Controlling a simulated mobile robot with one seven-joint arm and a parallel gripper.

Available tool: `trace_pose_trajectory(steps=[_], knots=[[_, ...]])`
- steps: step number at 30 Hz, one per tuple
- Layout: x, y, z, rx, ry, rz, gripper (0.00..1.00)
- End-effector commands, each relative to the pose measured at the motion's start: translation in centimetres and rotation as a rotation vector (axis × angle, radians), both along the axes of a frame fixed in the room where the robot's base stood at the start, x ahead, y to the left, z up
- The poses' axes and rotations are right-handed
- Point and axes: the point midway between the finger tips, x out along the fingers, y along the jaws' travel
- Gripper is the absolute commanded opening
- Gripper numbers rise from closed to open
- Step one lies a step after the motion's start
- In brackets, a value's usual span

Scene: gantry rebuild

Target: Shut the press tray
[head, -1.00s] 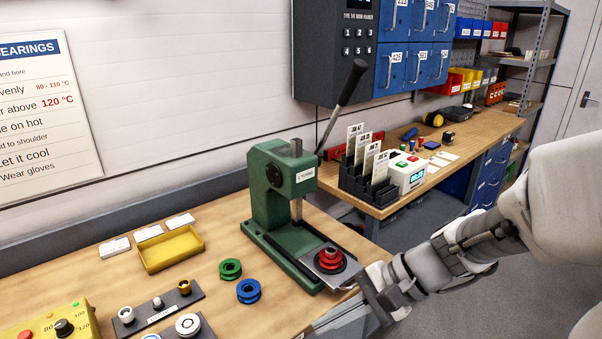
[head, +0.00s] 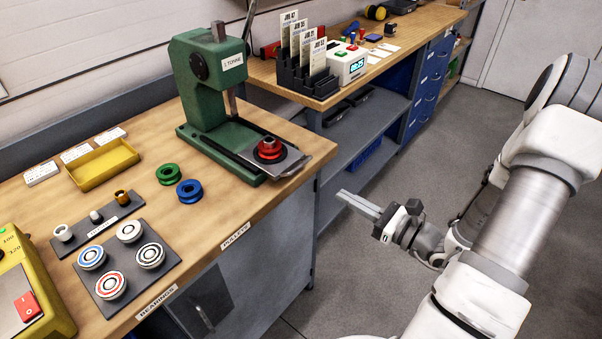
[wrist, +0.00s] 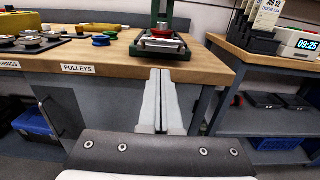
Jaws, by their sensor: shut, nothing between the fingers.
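The green press (head: 205,85) stands on the bench's right part. A red pulley (head: 268,151) sits on the tray. My gripper (head: 342,195) is off the bench, over the floor to the right of and below the tray, apart from it. Its fingers are together and empty. In the wrist view my fingertips (wrist: 160,72) point at the bench's front edge, with the tray's front (wrist: 162,46) just beyond them.
Green (head: 168,174) and blue (head: 189,190) pulleys lie left of the press. A yellow bin (head: 103,165) and a bearing board (head: 153,280) are further left. A second bench (head: 395,70) with a card rack stands behind. The floor around my gripper is clear.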

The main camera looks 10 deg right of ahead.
Motion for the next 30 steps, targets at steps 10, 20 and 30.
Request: trace_pose_trajectory(steps=[10, 20, 30], knots=[[4.5, 3.4, 0.0, 0.0, -0.003, 0.006, 0.0], [9.6, 7.1, 0.0, -0.001, -0.001, 0.005, 0.0], [11.2, 8.2, 0.0, -0.001, 0.0, 0.002, 0.0]])
